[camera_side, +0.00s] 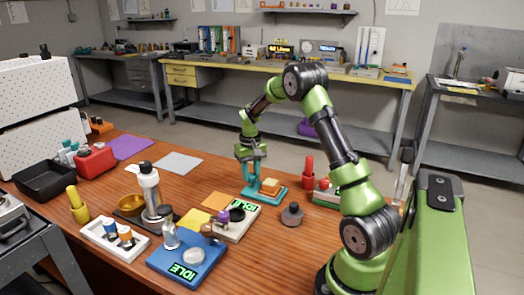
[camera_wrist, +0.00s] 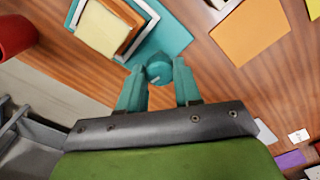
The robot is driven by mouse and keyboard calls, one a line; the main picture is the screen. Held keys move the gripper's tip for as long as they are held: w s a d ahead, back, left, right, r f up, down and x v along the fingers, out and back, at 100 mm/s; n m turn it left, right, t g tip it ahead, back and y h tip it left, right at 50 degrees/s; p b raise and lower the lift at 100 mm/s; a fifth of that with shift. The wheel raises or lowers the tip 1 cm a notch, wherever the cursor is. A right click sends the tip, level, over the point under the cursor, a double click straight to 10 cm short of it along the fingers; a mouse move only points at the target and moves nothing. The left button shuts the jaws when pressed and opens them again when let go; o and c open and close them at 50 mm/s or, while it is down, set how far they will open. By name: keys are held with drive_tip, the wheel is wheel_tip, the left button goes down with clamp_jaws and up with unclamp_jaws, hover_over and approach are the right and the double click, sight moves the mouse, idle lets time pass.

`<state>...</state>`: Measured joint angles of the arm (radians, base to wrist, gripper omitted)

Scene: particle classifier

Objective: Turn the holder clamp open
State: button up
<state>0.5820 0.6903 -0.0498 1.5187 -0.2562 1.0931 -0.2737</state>
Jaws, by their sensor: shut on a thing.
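The holder (camera_side: 278,197) is a flat teal plate on the wooden table. It also shows at the top of the wrist view (camera_wrist: 178,38), with a stacked orange, brown and cream piece (camera_wrist: 108,28) on it. The clamp (camera_wrist: 159,68) is a round teal knob with a pale mark, at the holder's near edge in the wrist view. My gripper (camera_side: 248,181) points down at the holder's left side in the side view. Its teal fingers (camera_wrist: 160,78) are shut on the clamp, one on each side. In the side view the fingers hide the clamp.
An orange sheet (camera_wrist: 250,32) lies beside the holder in the wrist view. A red object (camera_wrist: 14,36) stands at the upper left there. In the side view, a cream device (camera_side: 236,222), a blue device (camera_side: 188,262) and a grey weight-like object (camera_side: 292,214) stand near the holder.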

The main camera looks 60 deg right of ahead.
sight(251, 174)
drive_tip(key=shift+r+n, duration=0.1)
drive_tip(key=shift+n, duration=0.9)
drive_tip(key=o, duration=1)
drive_tip(key=shift+o, duration=0.2)
wheel_tip(251, 174, up, 17)
